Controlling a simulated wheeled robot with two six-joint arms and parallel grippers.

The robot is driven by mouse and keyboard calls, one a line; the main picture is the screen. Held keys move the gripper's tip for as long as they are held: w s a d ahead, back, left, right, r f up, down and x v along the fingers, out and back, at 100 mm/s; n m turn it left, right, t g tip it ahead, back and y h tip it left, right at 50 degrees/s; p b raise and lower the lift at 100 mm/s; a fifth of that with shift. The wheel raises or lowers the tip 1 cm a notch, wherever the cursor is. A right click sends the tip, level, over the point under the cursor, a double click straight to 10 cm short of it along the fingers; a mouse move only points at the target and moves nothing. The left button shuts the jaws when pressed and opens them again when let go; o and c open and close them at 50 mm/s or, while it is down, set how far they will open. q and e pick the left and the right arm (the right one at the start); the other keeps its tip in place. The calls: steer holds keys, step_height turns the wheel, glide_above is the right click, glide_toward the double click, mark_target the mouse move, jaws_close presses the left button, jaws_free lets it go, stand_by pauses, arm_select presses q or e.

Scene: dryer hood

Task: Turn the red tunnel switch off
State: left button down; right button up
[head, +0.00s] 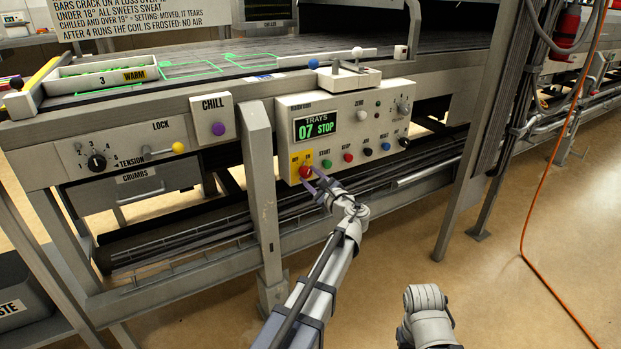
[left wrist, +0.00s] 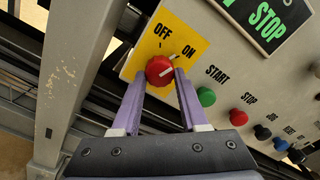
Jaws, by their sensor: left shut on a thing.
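The red tunnel switch (head: 305,172) is a round knob on a yellow plate at the lower left of the control box. In the left wrist view the red knob (left wrist: 160,70) has a white pointer line aimed up and right, toward the ON label (left wrist: 188,52). The OFF label (left wrist: 162,30) is further left. My left gripper (head: 312,181) is shut on the red knob, with a purple finger on each side of it. My right gripper is not in view; only part of my right arm shows at the lower right.
A green START button (head: 326,163), a red STOP button (head: 348,157) and several other buttons sit right of the switch. A grey post (head: 262,190) stands close left. An orange cable crosses the floor at right.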

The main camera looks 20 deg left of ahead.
arm_select(q)
steer(key=n, duration=0.6)
steer(key=shift+r, duration=0.1)
steer(key=n, duration=0.7)
steer(key=shift+r, duration=0.15)
stand_by(0.5)
steer(key=shift+c, duration=2.2)
jaws_free()
steer(key=shift+d, duration=0.1)
steer(key=v, duration=0.7)
steer(key=shift+s+d, duration=0.25)
steer(key=shift+d, duration=0.05)
